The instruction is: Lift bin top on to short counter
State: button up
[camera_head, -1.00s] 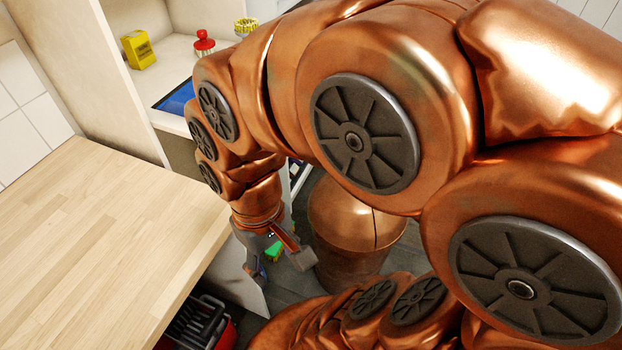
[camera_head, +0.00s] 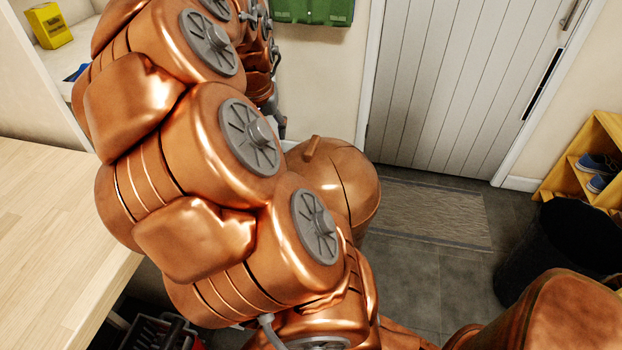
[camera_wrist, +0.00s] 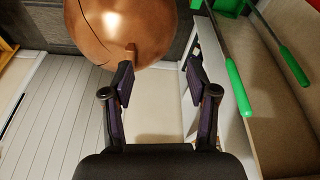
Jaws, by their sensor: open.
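The bin top is a copper dome (camera_head: 345,190) with a short brown handle (camera_head: 312,147), on the floor side beyond my arm; my arm hides its left part and whatever is beneath it. In the wrist view the bin top (camera_wrist: 115,25) is at the upper left, and its handle (camera_wrist: 130,50) is close to the left fingertip; I cannot tell whether they touch. My gripper (camera_wrist: 159,74) is open, with nothing between its fingers. In the head view my gripper is mostly hidden behind my arm. A light wooden counter (camera_head: 45,215) stands at the left.
A black bin (camera_head: 565,250) stands at the right, near a yellow shoe rack (camera_head: 590,165). A grey mat (camera_head: 430,212) lies before a white door (camera_head: 450,90). Green-handled tools (camera_wrist: 238,90) are close right of my gripper in the wrist view.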

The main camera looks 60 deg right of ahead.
aim_at(312, 145)
jog(key=d+f+m+b, duration=0.1)
jog(key=d+f+b, duration=0.1)
jog(key=d, duration=0.3)
jog(key=d+f+m+h+b, duration=0.1)
jog(key=d+f+b, duration=0.1)
jog(key=d+f, duration=0.3)
jog(key=d+f+b, duration=0.2)
jog(key=d+f, duration=0.2)
jog(key=d, duration=0.2)
jog(key=shift+m, duration=0.4)
jog(key=shift+d+b+x, duration=0.25)
jog(key=shift+b+x, duration=0.2)
jog(key=shift+x, duration=1.55)
jog(key=shift+d+b+x, duration=0.2)
jog(key=shift+b+x, duration=0.2)
jog(key=shift+x, duration=1.6)
jog(key=shift+s+r, duration=0.1)
jog(key=shift+r, duration=0.1)
jog(key=shift+h, duration=0.3)
grip_shut()
